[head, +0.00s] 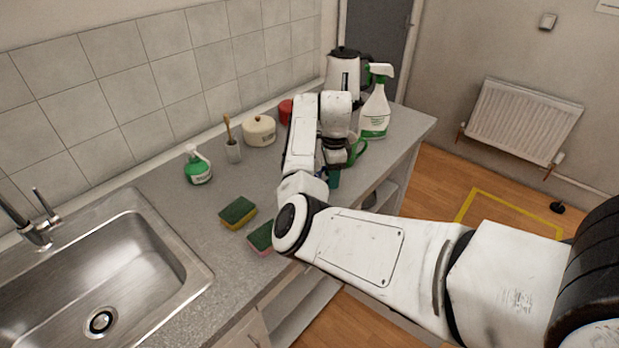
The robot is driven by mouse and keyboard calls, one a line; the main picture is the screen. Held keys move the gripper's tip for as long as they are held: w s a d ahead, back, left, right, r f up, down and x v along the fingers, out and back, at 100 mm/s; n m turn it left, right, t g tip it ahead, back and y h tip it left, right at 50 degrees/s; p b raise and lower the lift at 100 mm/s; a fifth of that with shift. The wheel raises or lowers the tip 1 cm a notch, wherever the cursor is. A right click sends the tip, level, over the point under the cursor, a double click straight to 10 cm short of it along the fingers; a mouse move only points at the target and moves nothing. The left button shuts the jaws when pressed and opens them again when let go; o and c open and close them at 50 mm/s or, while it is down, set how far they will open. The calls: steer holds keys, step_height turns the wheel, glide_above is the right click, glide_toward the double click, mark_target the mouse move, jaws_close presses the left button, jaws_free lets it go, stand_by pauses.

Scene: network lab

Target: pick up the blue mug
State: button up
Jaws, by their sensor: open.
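I see no clear whole blue mug. A small dark blue patch (322,172) shows beside my forearm, and I cannot tell if it is the blue mug. My gripper (334,158) points down over the counter, open, with its fingertips largely hidden by my own arm. A green mug (358,151) with its handle showing stands just right of the gripper. A teal item (333,179) shows just below the gripper, partly covered by my arm.
A spray bottle (376,108) and a kettle (342,72) stand at the counter's far end. A red item (286,111), a cream lidded pot (259,131), a brush holder (233,151) and a soap bottle (197,167) line the wall. Sponges (238,213) lie near the sink (190,290).

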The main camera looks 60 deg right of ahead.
steer(key=shift+f, duration=0.2)
jaws_close()
stand_by(0.3)
